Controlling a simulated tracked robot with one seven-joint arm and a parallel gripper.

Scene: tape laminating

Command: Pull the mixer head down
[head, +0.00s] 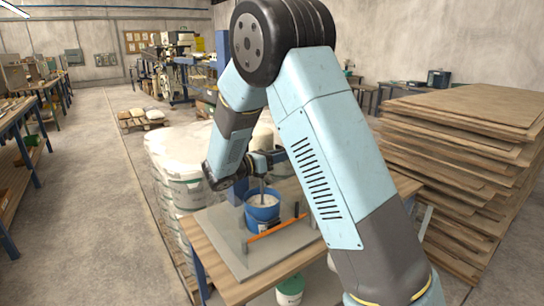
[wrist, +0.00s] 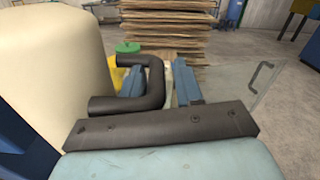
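The mixer stands on a small wooden bench (head: 205,250); my arm hides most of it in the head view. Its stirring shaft (head: 262,186) reaches down to a blue bucket (head: 262,213) holding pale material. In the wrist view, a large cream rounded body (wrist: 55,70), seemingly the mixer head, fills the left side. A dark bent handle (wrist: 155,82) stands out from beside it. My gripper (wrist: 160,78) has one blue finger on each side of the handle's outer bar. A narrow gap shows at the right finger; contact on the left is hidden.
A clear panel with an orange strip (head: 276,227) and a grab handle stands in front of the bucket. Stacked wooden sheets (head: 455,150) rise at the right. Wrapped white pails (head: 180,180) stand left of the bench.

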